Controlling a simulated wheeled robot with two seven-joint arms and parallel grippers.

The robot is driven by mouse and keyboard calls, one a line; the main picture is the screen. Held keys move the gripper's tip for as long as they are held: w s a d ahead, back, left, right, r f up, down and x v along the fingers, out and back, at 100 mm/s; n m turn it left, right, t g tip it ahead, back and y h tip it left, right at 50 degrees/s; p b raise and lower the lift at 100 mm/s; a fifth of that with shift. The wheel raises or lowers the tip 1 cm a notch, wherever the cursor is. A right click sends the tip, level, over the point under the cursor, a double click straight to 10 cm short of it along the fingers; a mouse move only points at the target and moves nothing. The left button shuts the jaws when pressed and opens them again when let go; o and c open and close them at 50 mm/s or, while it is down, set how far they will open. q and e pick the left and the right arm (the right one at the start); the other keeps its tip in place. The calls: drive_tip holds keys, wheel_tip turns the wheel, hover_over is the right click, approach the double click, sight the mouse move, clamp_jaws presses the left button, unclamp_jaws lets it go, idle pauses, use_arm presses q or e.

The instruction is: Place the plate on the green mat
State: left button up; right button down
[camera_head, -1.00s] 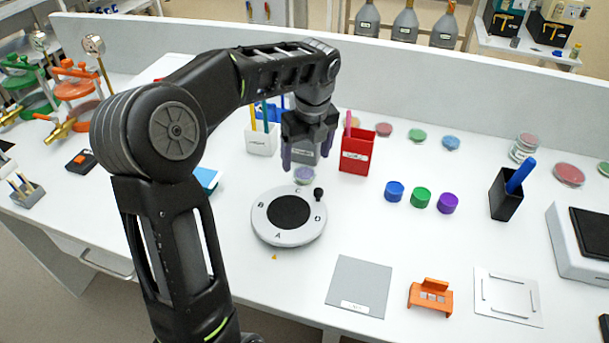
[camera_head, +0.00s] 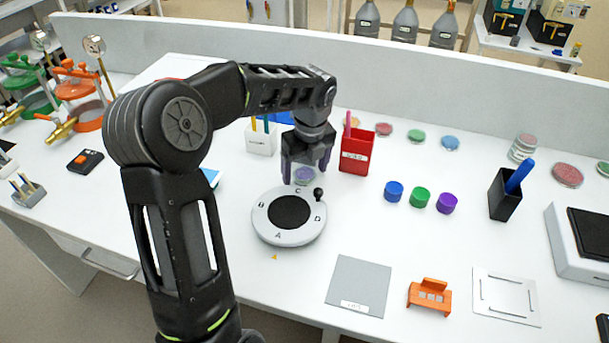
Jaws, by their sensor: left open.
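A small round purple-tinted plate (camera_head: 304,177) lies on the white bench just behind the grey round dial. My left gripper (camera_head: 305,172) points down over it, open, with one fingertip on each side of the plate. I cannot tell whether the fingers touch it. A small green disc (camera_head: 417,136) lies at the back of the bench in a row with a red disc (camera_head: 384,129) and a blue disc (camera_head: 450,142). I cannot tell whether the green disc is a mat or a dish. The square mat (camera_head: 358,283) at the front looks grey. My right gripper is not in view.
The dial (camera_head: 260,222) with a black centre and letters stands in front of the gripper. A red pen box (camera_head: 357,155) stands close on its right, a white pen holder (camera_head: 259,143) on its left. Blue, green (camera_head: 419,197) and purple caps stand farther right.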

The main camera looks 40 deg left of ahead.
use_arm(q)
drive_tip(key=shift+c, duration=0.2)
drive_tip(key=c, duration=1.5)
wheel_tip(320, 180, up, 10)
